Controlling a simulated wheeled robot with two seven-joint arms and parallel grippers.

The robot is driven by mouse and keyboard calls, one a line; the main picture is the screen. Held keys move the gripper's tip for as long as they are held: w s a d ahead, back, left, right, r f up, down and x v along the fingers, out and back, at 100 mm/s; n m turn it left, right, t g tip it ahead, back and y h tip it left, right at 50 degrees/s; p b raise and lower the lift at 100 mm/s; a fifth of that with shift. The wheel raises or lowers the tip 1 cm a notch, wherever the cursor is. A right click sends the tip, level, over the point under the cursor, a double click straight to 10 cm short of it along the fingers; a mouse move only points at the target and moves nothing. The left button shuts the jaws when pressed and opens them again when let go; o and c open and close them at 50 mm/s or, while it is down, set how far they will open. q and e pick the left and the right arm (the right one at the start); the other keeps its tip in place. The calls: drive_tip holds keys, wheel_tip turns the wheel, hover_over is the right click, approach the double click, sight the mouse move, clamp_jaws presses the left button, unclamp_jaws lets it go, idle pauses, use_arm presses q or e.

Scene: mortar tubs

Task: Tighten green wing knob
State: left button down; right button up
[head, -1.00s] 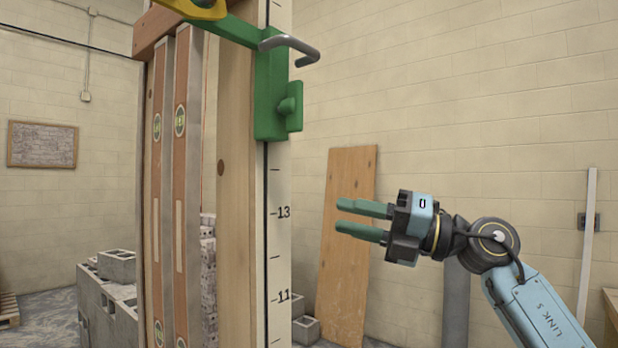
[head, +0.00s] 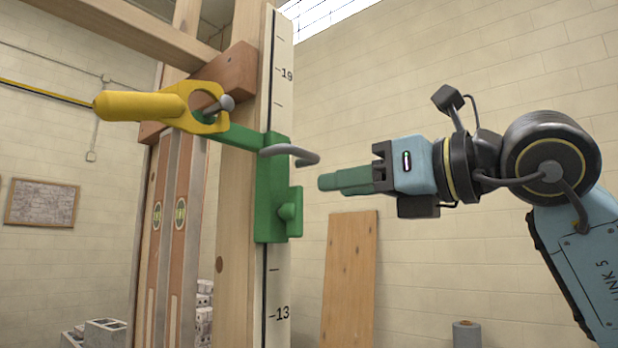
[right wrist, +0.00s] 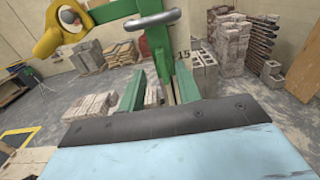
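The green wing knob (head: 289,212) sits on the right face of the green slide bracket (head: 268,180), which is on the numbered pole (head: 279,95). My right gripper (head: 322,182) is right of the bracket, a little above the knob's height, pointing left and apart from it in the picture. In the right wrist view, its two green fingers (right wrist: 160,88) are apart with nothing held between them. The bracket (right wrist: 158,42) shows beyond the fingers there; I cannot make out the knob in that view. My left gripper is not in view.
A grey bent rod (head: 290,153) sticks out from the bracket's top, close to my right fingers. A yellow line holder (head: 155,105) with a taut line is at the left. A wooden board (head: 350,280) leans on the back wall. Blocks (right wrist: 205,70) stand on the floor.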

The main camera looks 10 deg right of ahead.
sight(302, 191)
drive_tip(key=p+x, duration=0.2)
drive_tip(key=x, duration=0.4)
drive_tip(key=shift+w+a, duration=0.25)
clamp_jaws()
